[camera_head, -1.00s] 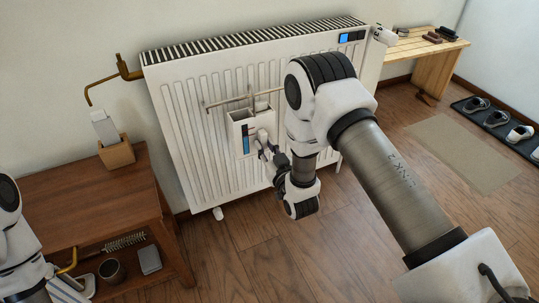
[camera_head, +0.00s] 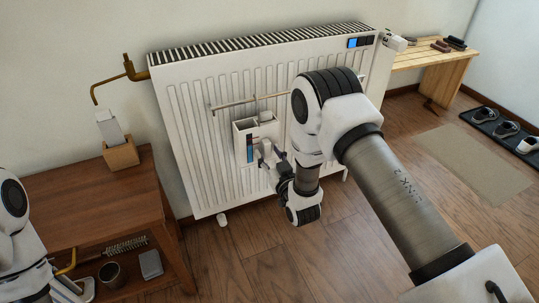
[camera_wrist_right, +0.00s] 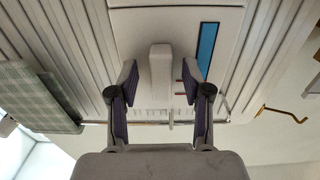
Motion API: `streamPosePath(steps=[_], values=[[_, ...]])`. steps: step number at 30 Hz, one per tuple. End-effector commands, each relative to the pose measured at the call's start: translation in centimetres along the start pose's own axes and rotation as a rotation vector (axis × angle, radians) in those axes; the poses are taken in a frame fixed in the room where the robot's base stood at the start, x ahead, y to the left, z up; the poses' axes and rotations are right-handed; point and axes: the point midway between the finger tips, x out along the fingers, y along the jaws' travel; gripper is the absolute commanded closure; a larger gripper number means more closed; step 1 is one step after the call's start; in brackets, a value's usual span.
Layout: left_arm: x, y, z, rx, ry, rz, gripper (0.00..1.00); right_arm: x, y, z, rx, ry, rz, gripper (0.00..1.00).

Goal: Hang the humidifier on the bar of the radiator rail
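The humidifier (camera_head: 242,146), a white box with an open top and a blue strip, is upright against the radiator's front, below the rail bar (camera_head: 235,103). In the head view a gap shows between its top and the bar; I cannot tell whether it hangs from it. My right gripper (camera_head: 264,152) is at its front. In the right wrist view the fingers (camera_wrist_right: 160,83) stand apart on both sides of a pale tab (camera_wrist_right: 161,65), with gaps visible. The bar (camera_wrist_right: 150,124) crosses behind them there. Only my left arm shows at the left edge; its gripper is not clearly visible.
The white radiator (camera_head: 190,120) stands against the wall. A wooden shelf table (camera_head: 85,205) is at left, with a wooden holder (camera_head: 120,154) on top. A bench (camera_head: 440,68) and a mat (camera_head: 473,163) are at right. The floor in front is clear.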

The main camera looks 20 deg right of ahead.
Motion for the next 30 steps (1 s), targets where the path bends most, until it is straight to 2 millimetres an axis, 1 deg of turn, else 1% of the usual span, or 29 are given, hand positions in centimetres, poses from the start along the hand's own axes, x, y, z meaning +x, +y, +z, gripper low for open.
streamPosePath(steps=[8, 11, 14, 18, 22, 25, 27, 30], values=[[0.0, 0.0, 0.0, 0.0, 0.0, 0.0, 0.02, -0.2, 0.0, 0.3, 0.0, -0.007, 0.0, 0.48], [0.0, 0.0, 0.0, 0.0, 0.0, 0.0, 0.02, -1.1, 0.0, 0.3, 0.0, -0.008, 0.0, 0.48], [0.0, 0.0, 0.0, 0.0, 0.0, 0.0, 0.02, -3.0, 0.0, 0.3, 0.0, -0.009, 0.0, 0.48], [0.0, 0.0, 0.0, 0.0, 0.0, 0.0, 0.02, -6.7, 0.0, 0.2, 0.0, -0.009, 0.0, 0.48], [0.0, 0.0, 0.0, 0.0, 0.0, 0.0, 0.02, -9.8, 0.0, 0.2, 0.0, -0.009, 0.0, 0.48], [0.0, 0.0, 0.0, 0.0, 0.0, 0.0, 0.02, -11.3, 0.0, 0.2, 0.0, -0.006, 0.0, 0.48], [0.0, 0.0, 0.0, 0.0, 0.0, 0.0, 0.02, -11.8, 0.0, 0.1, 0.0, -0.003, 0.0, 0.48], [0.0, 0.0, 0.0, 0.0, 0.0, 0.0, 0.02, -12.1, 0.0, 0.1, 0.0, -0.003, 0.0, 0.48]])
